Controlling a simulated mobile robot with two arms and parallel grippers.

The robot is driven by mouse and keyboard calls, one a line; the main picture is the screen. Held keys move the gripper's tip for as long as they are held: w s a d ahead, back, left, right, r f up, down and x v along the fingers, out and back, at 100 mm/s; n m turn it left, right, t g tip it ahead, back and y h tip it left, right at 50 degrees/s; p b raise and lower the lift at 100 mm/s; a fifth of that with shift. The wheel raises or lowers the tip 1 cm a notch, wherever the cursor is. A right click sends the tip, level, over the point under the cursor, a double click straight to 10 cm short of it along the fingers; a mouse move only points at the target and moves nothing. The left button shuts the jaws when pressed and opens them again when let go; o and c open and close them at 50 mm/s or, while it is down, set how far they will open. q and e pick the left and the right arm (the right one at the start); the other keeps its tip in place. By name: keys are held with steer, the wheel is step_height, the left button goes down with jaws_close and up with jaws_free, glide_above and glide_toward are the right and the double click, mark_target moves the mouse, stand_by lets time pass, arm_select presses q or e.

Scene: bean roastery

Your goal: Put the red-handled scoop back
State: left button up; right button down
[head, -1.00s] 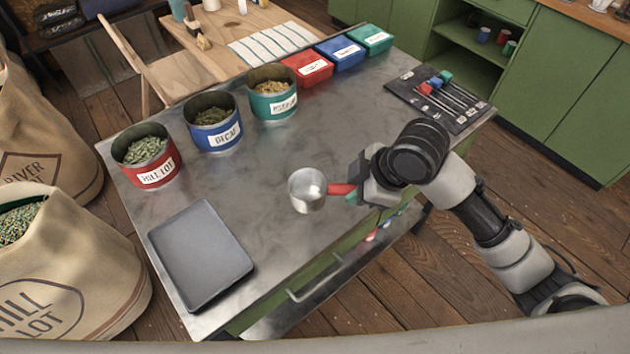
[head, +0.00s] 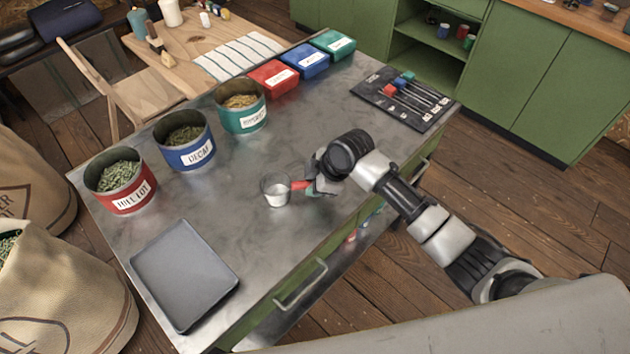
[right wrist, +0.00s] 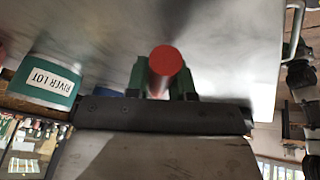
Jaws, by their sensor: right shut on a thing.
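The red-handled scoop has a pale metal cup (head: 276,191) and a short red handle (head: 299,185). My right gripper (head: 311,185) is shut on the handle, with the cup pointing left over the steel table (head: 235,215). I cannot tell whether the cup touches the table top. In the right wrist view the round end of the red handle (right wrist: 166,62) sits between the two green fingers of my right gripper (right wrist: 163,82); the cup is hidden there. My left gripper is not in view.
Red (head: 121,187), blue (head: 186,142) and green (head: 241,107) bean tins line the left side. Red (head: 273,76), blue (head: 306,59) and green (head: 333,43) boxes stand behind. A dark board (head: 378,105) holds several thin tools. A grey tray (head: 184,274) lies in front. The table's middle is clear.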

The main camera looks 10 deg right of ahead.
steer(key=shift+f, duration=0.2)
steer(key=c, duration=1)
jaws_free()
steer(key=b+v, duration=0.1)
steer(key=v, duration=1.1)
steer(key=shift+r, duration=0.2)
